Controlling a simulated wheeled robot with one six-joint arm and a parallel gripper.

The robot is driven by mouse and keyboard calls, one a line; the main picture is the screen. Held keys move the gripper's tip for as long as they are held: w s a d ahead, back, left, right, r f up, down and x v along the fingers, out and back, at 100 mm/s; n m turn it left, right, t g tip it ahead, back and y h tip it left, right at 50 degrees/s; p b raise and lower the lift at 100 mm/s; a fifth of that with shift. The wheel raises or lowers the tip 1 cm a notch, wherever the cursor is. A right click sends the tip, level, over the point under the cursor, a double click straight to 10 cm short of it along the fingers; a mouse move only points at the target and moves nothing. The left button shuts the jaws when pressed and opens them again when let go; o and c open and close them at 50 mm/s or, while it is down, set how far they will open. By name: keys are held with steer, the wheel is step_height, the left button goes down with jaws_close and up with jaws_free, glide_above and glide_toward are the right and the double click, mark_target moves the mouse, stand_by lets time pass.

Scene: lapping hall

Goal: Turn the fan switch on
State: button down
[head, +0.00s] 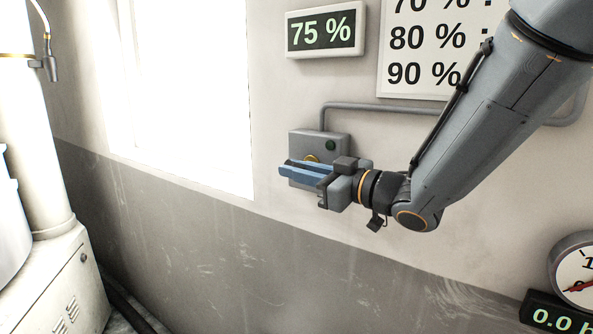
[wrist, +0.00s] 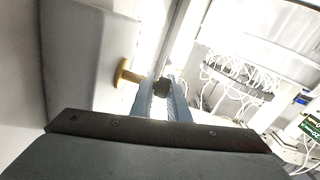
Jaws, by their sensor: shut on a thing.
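The fan switch is a grey box (head: 335,150) on the wall, with a yellow round base (head: 312,158) for its handle and a dark green round part at its upper right. My gripper (head: 285,168) is in front of the box, its blue fingers pointing left and covering most of the handle. In the wrist view the grey box (wrist: 85,60) fills the left. The yellow base (wrist: 126,73) sticks out from it, and the dark handle end (wrist: 162,87) sits between my blue fingers, which are shut on it. The handle's exact angle is hard to tell.
A display (head: 325,30) reading 75 % hangs above the box, beside a percent chart (head: 430,45). A grey conduit (head: 390,106) runs from the box along the wall. A round gauge (head: 578,280) is at lower right. Pale machinery (head: 60,270) stands at left.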

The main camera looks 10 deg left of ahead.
steer(key=shift+f+y+b, duration=0.2)
steer(key=shift+y+b, duration=0.3)
steer(key=shift+b, duration=0.8)
steer(key=shift+f+t+y+b, duration=0.1)
steer(key=shift+t+y+b, duration=0.3)
steer(key=shift+b, duration=0.85)
steer(key=y+b, duration=0.1)
steer(key=b, duration=0.3)
steer(key=shift+t, duration=0.4)
steer(key=y+b, duration=0.2)
steer(key=b, duration=0.3)
steer(key=shift+t, duration=0.4)
steer(key=shift+d+r+m+t+y+b, duration=0.1)
steer(key=shift+r+m+t+y+b, duration=0.25)
steer(key=shift+b, duration=0.4)
steer(key=c, duration=1.7)
jaws_free()
